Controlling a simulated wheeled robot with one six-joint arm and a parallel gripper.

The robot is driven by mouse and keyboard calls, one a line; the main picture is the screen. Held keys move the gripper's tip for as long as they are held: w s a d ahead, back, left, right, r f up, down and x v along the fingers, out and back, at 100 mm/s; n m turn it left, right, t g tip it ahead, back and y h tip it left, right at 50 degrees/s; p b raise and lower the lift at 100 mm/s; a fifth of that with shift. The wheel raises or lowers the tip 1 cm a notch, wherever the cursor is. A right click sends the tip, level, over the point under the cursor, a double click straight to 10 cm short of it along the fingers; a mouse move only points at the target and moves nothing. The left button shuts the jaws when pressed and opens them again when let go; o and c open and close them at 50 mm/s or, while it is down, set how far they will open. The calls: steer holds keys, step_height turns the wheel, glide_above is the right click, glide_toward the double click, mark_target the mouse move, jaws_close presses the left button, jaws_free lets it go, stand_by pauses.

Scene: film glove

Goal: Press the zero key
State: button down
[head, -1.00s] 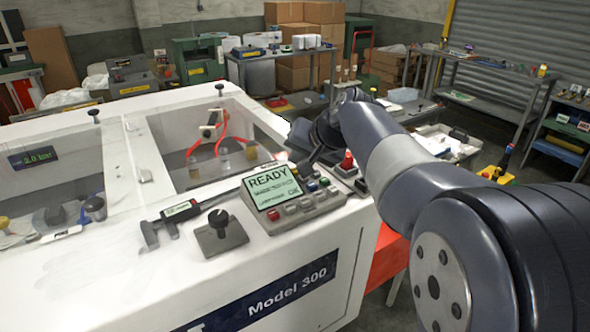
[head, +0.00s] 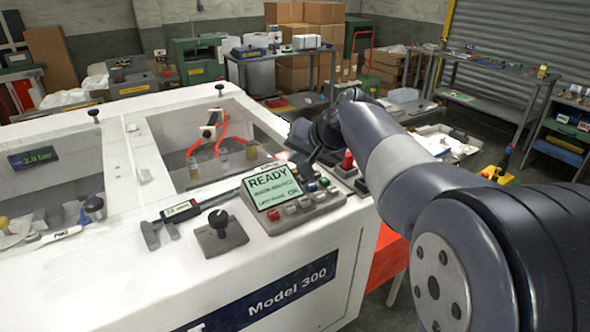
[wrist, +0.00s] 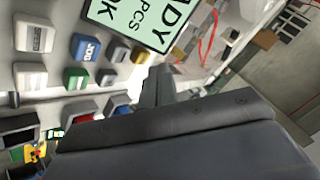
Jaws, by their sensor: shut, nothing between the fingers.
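The control panel (head: 291,199) stands on the white machine, with a green screen reading READY and a row of keys. In the wrist view I see its keys close up: a pale key (wrist: 33,38), a blue key (wrist: 86,47) that seems to read JOG, and a green key (wrist: 75,78). I cannot read a zero on any key. My gripper (wrist: 156,86) is shut and empty, its tip just beside the keys near the screen's edge. In the head view my gripper (head: 303,160) is dark and partly hidden by my arm, behind the panel's right side.
A red-topped control (head: 346,161) stands right of the panel. Glass windows (head: 215,142) lie behind.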

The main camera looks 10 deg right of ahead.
stand_by(0.3)
steer(key=shift+f+b, duration=0.4)
steer(key=shift+f, duration=0.05)
steer(key=shift+f+b, duration=0.4)
steer(key=shift+f, duration=0.05)
stand_by(0.6)
steer(key=shift+r, duration=0.1)
steer(key=shift+r+p, duration=0.7)
steer(key=shift+r, duration=0.1)
step_height(320, 180, up, 5)
steer(key=p, duration=0.4)
steer(key=shift+s, duration=0.1)
stand_by(0.6)
